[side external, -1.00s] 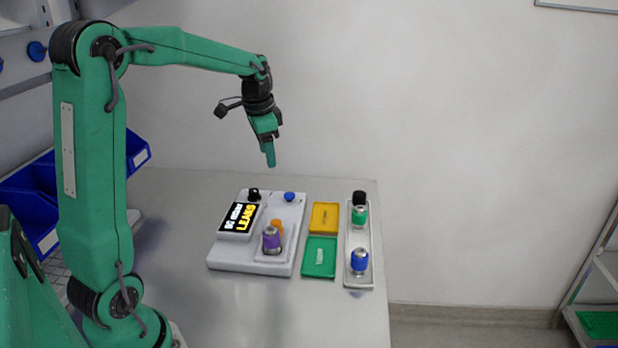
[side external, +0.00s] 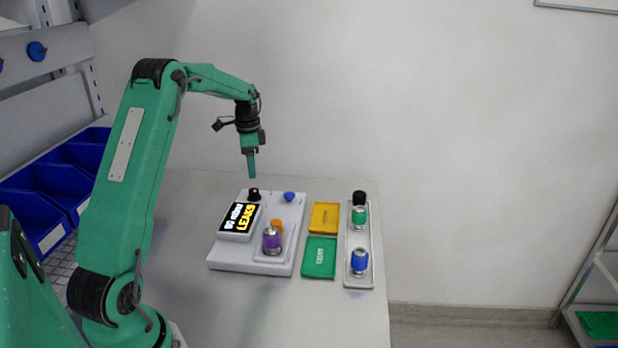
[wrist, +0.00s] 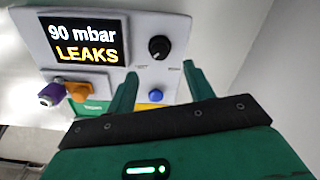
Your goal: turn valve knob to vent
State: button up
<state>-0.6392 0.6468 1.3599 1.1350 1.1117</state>
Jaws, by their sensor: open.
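The black valve knob (side external: 253,195) sits at the back left of the pale grey test unit (side external: 230,262). In the wrist view the knob (wrist: 159,47) has a light mark on its face, with small labels on the panel near it that I cannot read surely. My gripper (side external: 252,172) points down above the knob, apart from it. In the wrist view its two green fingers (wrist: 160,76) are spread and empty, with the knob just beyond the gap between their tips. The unit's display (wrist: 84,43) reads "90 mbar LEAKS".
A blue button (side external: 289,197) is right of the knob. A purple fitting (side external: 271,240) stands at the unit's front beside an orange part (side external: 277,226). To the right are a yellow tray (side external: 324,217), a green tray (side external: 319,257) and a rack (side external: 359,283) holding green and blue fittings.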

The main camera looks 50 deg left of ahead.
aim_at(254, 190)
jog(key=shift+f, duration=0.15)
jog(key=shift+f, duration=3.8)
jog(key=c, duration=1)
jog(key=shift+o, duration=0.2)
